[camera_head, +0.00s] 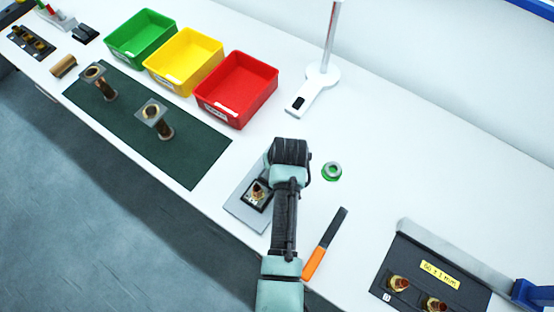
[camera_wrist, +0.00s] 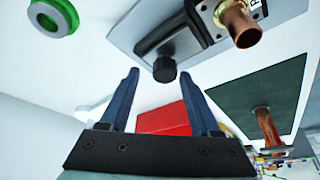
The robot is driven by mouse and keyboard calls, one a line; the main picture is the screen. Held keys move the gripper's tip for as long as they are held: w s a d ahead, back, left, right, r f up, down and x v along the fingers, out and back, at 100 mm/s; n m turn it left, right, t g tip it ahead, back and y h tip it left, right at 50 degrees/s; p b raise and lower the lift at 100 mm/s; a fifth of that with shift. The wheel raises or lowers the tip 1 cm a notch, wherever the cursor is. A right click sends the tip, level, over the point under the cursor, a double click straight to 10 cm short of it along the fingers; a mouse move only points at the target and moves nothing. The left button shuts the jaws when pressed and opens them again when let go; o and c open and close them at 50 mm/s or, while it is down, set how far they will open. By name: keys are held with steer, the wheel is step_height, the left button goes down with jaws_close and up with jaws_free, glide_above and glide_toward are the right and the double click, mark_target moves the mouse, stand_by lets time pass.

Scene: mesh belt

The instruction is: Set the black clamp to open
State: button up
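The black clamp (camera_wrist: 165,45) lies on a grey base plate (camera_wrist: 120,15) at the top of the wrist view, with a round black end facing me. A copper pipe fitting (camera_wrist: 240,25) sits beside it on the same plate. My gripper (camera_wrist: 160,76) is open, its two blue-black fingers spread below the clamp's round end in the picture, with nothing held. I cannot tell whether the fingers touch it. In the head view my gripper (camera_head: 290,152) is over the table beside the plate (camera_head: 240,205); its fingertips are hidden, and my arm covers part of the plate.
A green-and-grey ring (camera_head: 332,171) lies right of my gripper. An orange-handled tool (camera_head: 317,258) lies near the front edge. Red (camera_head: 236,90), yellow (camera_head: 184,62) and green (camera_head: 141,40) bins stand behind a green mat (camera_head: 190,160). A white stand (camera_head: 316,88) is at the back.

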steer(key=shift+s+a, duration=0.1)
steer(key=shift+s, duration=0.05)
steer(key=b+v, duration=0.1)
steer(key=v, duration=1.1)
steer(key=shift+r+b, duration=0.3)
steer(key=shift+r, duration=0.15)
